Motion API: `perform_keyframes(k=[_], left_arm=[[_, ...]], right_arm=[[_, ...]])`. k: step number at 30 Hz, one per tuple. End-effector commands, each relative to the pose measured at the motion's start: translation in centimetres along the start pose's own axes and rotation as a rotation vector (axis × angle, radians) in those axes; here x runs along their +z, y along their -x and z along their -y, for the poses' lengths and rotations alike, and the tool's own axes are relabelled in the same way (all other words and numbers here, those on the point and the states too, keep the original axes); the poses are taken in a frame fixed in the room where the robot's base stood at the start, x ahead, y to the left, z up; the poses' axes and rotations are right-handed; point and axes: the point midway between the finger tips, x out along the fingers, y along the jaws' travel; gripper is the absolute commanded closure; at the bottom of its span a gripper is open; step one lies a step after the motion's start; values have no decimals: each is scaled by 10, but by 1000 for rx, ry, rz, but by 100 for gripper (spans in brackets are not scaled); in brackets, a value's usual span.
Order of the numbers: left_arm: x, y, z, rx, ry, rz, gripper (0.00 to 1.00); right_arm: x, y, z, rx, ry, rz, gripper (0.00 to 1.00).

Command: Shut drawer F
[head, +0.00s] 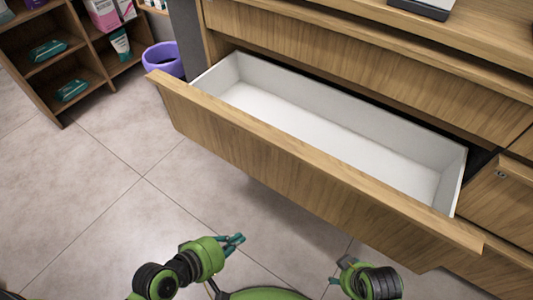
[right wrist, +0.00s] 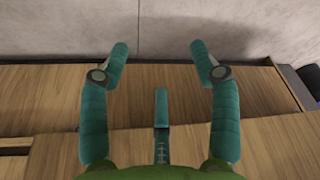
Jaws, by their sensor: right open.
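A wide drawer (head: 300,165) stands pulled out from the wooden counter in the head view. It has a wood front and a white, empty inside. No letter is readable on it, so I cannot confirm that it is drawer F. My left gripper (head: 238,241) is low in the head view, in front of the drawer front and apart from it; its finger gap is unclear. My right gripper (head: 338,272) is at the bottom edge, also short of the drawer front. In the right wrist view its teal fingers (right wrist: 160,62) are spread and empty, over wood panels.
The counter's upper drawer front (head: 370,75) is closed. Another wood drawer front (head: 502,200) with a small lock is at the right. A purple bin (head: 163,60) and a shelf unit (head: 60,70) with packages stand at the left. The tiled floor before the drawer is clear.

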Motion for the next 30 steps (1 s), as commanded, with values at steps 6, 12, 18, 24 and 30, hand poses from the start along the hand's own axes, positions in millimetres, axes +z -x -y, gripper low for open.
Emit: perform_keyframes(k=[6, 12, 18, 24, 30], left_arm=[[-1, 48, -94, 416, 875, 135, 100], [-18, 85, -133, 606, 1432, 305, 100], [-25, 94, -142, 651, 1598, 364, 100], [-29, 83, -154, 655, 1598, 363, 100], [-35, 58, -173, 656, 1596, 364, 100]], right_arm=[[-3, 10, -2, 3, -4, -8, 37], [-4, 19, -2, 3, -6, -13, 37], [-5, 24, -2, 4, -5, -17, 37], [4, -1, -2, 3, 4, 11, 37], [16, -28, 0, -2, 5, 27, 37]])
